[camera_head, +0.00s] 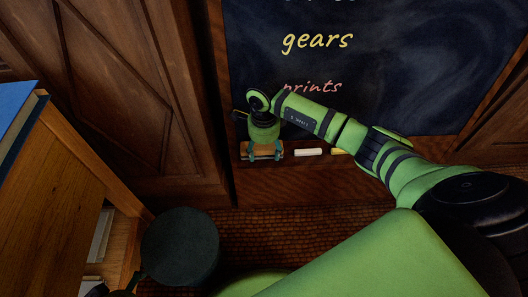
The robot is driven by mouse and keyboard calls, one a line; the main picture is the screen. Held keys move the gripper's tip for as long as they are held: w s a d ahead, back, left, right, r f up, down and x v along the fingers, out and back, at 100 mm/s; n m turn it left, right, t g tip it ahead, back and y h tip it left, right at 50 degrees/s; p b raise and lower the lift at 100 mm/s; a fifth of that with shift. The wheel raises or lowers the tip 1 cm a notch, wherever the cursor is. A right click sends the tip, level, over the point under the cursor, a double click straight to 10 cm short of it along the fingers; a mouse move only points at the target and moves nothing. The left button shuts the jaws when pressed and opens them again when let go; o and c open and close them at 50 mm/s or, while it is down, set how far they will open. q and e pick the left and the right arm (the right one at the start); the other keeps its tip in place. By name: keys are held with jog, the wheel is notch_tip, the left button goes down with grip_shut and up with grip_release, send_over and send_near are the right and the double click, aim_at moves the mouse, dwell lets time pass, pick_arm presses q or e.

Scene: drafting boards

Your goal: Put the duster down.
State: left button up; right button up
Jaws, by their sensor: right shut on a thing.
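The duster (264,149) is a small orange-brown block near the left end of the chalk ledge under the blackboard. My right gripper (263,152) is shut on it, with a green-blue finger on each side. The duster is at the ledge; I cannot tell whether it rests on it or is held just above. My right arm reaches in from the right and hides part of the board.
The blackboard (380,40) carries the words "gears" and "prints". A white chalk (308,152) and a yellow chalk (337,151) lie on the ledge right of the duster. A wooden cabinet (60,190) with a blue book (14,98) on top stands at left.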

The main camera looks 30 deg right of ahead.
jog(key=shift+f, duration=0.7)
pick_arm(q)
jog(key=shift+w+d+r+t, duration=0.2)
jog(key=shift+w+t, duration=0.15)
jog(key=shift+w, duration=0.25)
jog(key=shift+w+d+r+t, duration=0.2)
jog(key=shift+w+t, duration=0.15)
jog(key=shift+w, duration=0.25)
jog(key=shift+w+d+r+t+h, duration=0.2)
jog(key=shift+w+t+h, duration=0.1)
jog(key=shift+w, duration=0.2)
pick_arm(e)
jog(key=shift+f, duration=0.1)
jog(key=o, duration=1)
pick_arm(q)
jog(key=shift+w, duration=0.15)
